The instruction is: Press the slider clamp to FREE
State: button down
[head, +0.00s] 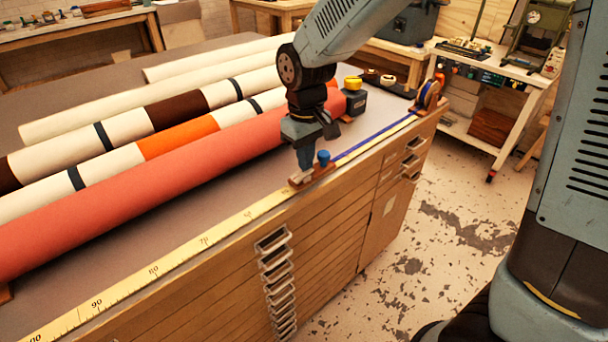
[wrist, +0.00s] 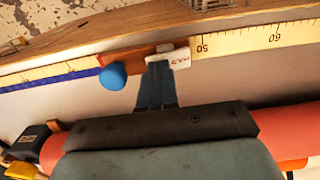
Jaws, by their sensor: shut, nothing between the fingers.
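The slider (head: 321,171) is a small reddish-brown block on the yellow ruler along the bench's front edge. It also shows in the wrist view (wrist: 126,56). A blue knob (head: 323,158) stands on it, also in the wrist view (wrist: 112,76). A white clamp piece (wrist: 181,59) with red lettering sits at its end; I cannot read the lettering surely. My gripper (head: 303,172) points down with shut, empty fingers. In the wrist view its tips (wrist: 158,66) are at the white piece beside the knob; whether they touch it I cannot tell.
A long red roll (head: 150,185) lies behind the ruler (head: 150,270), with several paler rolls beyond. A dark box with a yellow top (head: 354,95) stands farther right, near a wooden end piece (head: 427,95). Drawer handles (head: 275,262) project from the bench front.

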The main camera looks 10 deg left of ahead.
jog(key=shift+f, duration=0.35)
dwell(0.3)
jog(key=shift+r, duration=3.55)
jog(key=shift+d, duration=0.1)
jog(key=s+d+r+m+t, duration=0.2)
jog(key=s+d+r+m, duration=0.1)
jog(key=d, duration=0.7)
jog(key=s+d+r+m+t, duration=0.1)
jog(key=s+d+r+m, duration=0.2)
jog(key=d, duration=0.7)
jog(key=s+d+r+m+t, duration=0.2)
jog(key=s+d+r+m, duration=0.2)
jog(key=d, duration=0.7)
jog(key=shift+s+r+t, duration=0.3)
jog(key=shift+s, duration=0.1)
